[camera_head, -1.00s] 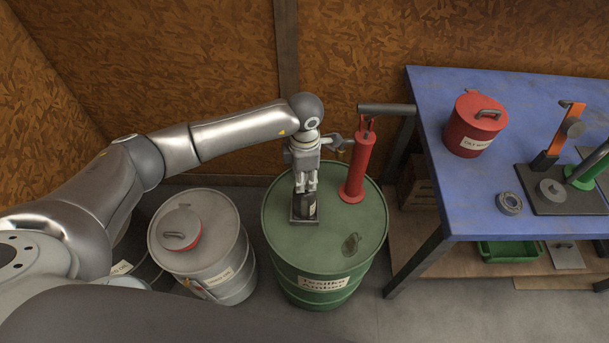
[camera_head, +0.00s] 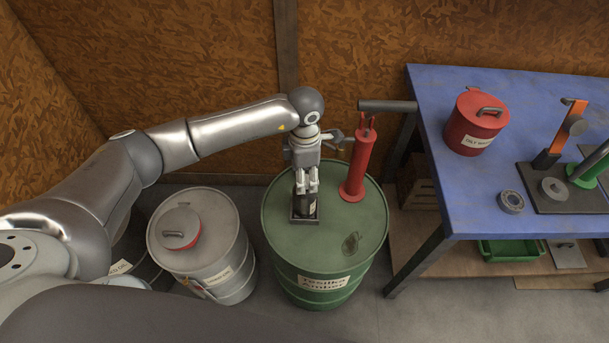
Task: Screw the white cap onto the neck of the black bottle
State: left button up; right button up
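The black bottle (camera_head: 308,208) stands in a small dark square tray (camera_head: 293,220) on top of the green drum (camera_head: 330,240). My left gripper (camera_head: 306,189) points down directly over the bottle, its fingers at the bottle's top. The white cap cannot be made out; the fingers hide the bottle's neck. The view is too small to show whether the fingers are closed on anything. My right gripper is not in view.
A red hand pump (camera_head: 357,165) stands on the drum close to the right of my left gripper. A grey drum (camera_head: 222,255) with a red-and-grey can stands to the left. A blue workbench (camera_head: 470,205) at right carries a red can (camera_head: 475,125) and tools.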

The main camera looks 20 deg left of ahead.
pick_arm(q)
notch_tip(320, 180, up, 11)
jog(key=shift+f, duration=0.15)
dwell(0.6)
